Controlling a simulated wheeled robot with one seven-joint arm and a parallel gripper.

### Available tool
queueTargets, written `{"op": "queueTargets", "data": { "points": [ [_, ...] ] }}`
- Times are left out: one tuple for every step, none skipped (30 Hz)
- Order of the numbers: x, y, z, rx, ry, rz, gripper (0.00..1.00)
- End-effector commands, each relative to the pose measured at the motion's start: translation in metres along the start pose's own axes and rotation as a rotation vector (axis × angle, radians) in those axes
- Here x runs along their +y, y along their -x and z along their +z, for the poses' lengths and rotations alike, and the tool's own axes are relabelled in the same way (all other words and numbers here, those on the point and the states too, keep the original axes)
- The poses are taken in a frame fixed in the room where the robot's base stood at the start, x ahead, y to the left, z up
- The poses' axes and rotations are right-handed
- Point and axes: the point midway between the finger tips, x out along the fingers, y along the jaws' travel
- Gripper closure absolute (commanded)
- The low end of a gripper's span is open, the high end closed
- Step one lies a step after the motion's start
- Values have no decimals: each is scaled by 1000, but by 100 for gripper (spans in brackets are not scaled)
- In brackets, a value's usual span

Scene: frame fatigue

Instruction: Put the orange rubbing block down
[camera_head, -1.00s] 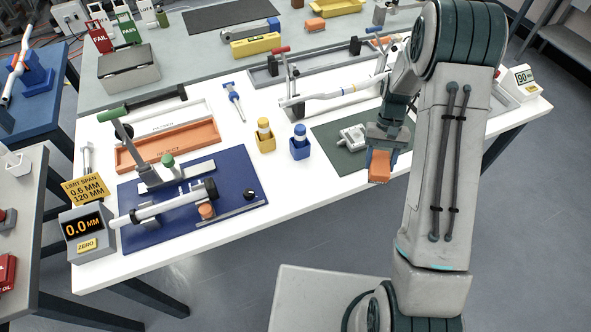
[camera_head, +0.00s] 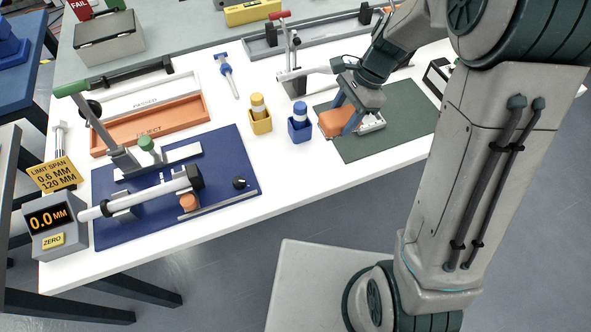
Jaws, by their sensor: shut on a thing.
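The orange rubbing block (camera_head: 332,123) is held in my gripper (camera_head: 345,117), whose blue-grey fingers are shut on it. Block and fingers are low over the left part of the dark green mat (camera_head: 408,110). I cannot tell whether the block touches the mat. A metal part (camera_head: 373,124) lies on the mat just right of the block, partly hidden by my gripper.
Blue (camera_head: 300,128) and yellow (camera_head: 261,123) bottle holders stand left of the block. A clamp fixture (camera_head: 291,70) with a white tube stands behind. A blue mat (camera_head: 225,165) holds a gauge fixture at left. White table is clear in front.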

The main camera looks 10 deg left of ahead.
Motion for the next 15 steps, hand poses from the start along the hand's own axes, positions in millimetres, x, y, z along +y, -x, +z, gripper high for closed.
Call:
{"op": "queueTargets", "data": {
  "points": [
    [1,-5,6,-1,-6,0,75],
    [1,-9,9,-2,-9,0,75],
    [2,-14,14,-2,-10,0,75],
    [3,-20,18,-3,-10,2,75],
    [3,-26,23,-2,-9,2,75],
    [4,-35,29,-2,-9,3,75],
    [4,-42,34,-3,-9,3,75],
    [5,-48,39,-2,-8,3,75],
    [5,-57,45,-2,-9,2,75],
    [6,-64,50,-2,-9,3,75],
    [6,-70,54,-2,-9,4,75],
    [6,-78,60,-1,-9,2,75],
    [7,-83,64,-1,-9,2,75],
    [7,-88,67,0,-9,2,75],
    [7,-94,71,-1,-10,1,75]
  ]
}}
